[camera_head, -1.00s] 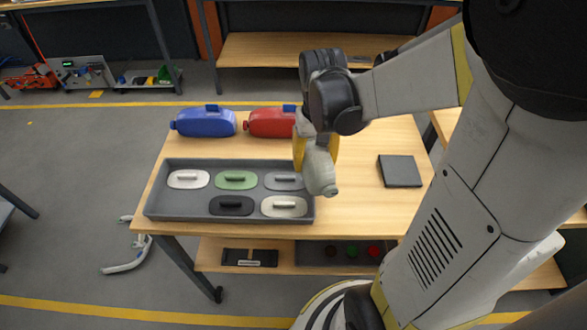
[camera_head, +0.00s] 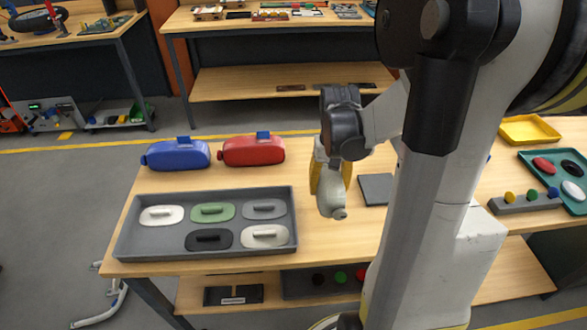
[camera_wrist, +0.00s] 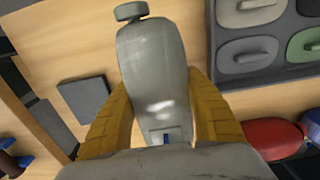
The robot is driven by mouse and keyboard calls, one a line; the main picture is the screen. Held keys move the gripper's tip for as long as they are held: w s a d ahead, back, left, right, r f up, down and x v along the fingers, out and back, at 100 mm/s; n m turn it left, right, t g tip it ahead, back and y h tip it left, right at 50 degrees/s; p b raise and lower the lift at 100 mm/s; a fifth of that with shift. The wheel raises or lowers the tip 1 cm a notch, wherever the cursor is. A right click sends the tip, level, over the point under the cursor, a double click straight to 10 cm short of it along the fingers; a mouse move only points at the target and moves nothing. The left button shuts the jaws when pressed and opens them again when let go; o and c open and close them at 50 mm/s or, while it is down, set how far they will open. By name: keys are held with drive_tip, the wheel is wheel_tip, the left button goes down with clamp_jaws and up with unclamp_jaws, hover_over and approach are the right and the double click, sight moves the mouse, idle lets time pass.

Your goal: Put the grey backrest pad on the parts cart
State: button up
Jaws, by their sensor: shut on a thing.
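My gripper (camera_head: 331,180) has yellow fingers shut on a grey, rounded, bottle-like piece with a knob at its end, which I take as the grey backrest pad (camera_head: 333,203). In the head view it hangs knob-down over bare wood, right of the tray. In the wrist view the pad (camera_wrist: 155,70) stands lengthwise between the fingers (camera_wrist: 163,110). Blue (camera_head: 178,154) and red (camera_head: 253,150) pieces of like shape lie at the table's back. No parts cart is clearly identifiable; the wooden table (camera_head: 160,268) holds these things.
A grey tray (camera_head: 150,248) holds several small handled pads, including a grey one (camera_head: 264,208). A dark square plate (camera_head: 375,188) lies right of my gripper. A yellow tray (camera_head: 528,130) and a teal tray (camera_head: 532,163) stand far right.

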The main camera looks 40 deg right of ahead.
drive_tip(key=shift+w+d+f, duration=0.45)
drive_tip(key=shift+w, duration=0.15)
drive_tip(key=shift+f+b, duration=1.1)
drive_tip(key=shift+f, duration=0.85)
drive_tip(key=shift+f, duration=0.15)
drive_tip(key=o, duration=1.1)
